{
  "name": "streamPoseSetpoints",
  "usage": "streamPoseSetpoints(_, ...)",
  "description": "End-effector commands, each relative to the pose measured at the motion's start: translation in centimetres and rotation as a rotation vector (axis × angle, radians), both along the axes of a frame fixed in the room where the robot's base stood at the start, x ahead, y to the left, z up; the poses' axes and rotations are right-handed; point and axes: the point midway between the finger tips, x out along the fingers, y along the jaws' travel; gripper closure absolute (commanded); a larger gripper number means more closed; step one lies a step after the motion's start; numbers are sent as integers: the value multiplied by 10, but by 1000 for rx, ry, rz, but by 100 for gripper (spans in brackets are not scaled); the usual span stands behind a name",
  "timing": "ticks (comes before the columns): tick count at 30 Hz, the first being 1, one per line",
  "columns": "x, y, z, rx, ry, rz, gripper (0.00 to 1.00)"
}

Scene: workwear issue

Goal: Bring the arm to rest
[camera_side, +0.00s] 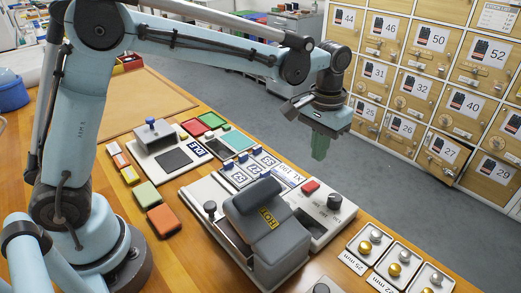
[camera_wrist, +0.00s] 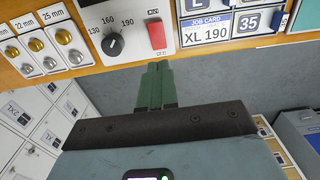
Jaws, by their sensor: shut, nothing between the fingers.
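My gripper (camera_side: 320,146) hangs at the end of my outstretched arm, past the far edge of the wooden bench (camera_side: 188,262), over the grey floor. In the wrist view, its two green fingers (camera_wrist: 156,84) lie side by side with no gap, shut and empty. They point toward the bench edge, just below the control panel with the dial (camera_wrist: 112,44) and red button (camera_wrist: 156,34). No object is in contact with the fingers as far as I can see.
A grey press marked HOT (camera_side: 268,222) stands on the bench below my arm. Snap-fastener trays (camera_side: 371,243) lie to its right. Numbered wooden lockers (camera_side: 420,80) line the back; one low door (camera_side: 440,160) looks slightly ajar. Grey floor (camera_side: 400,195) lies clear between bench and lockers.

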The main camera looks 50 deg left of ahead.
Motion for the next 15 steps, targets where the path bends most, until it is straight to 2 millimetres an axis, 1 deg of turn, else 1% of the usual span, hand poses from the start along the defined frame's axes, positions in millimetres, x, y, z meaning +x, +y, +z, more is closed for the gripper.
streamPoseSetpoints(5,-15,17,18,-14,-62,4,100)
streamPoseSetpoints(9,-35,37,34,-28,-144,4,100)
streamPoseSetpoints(15,-67,63,48,-37,-267,4,100)
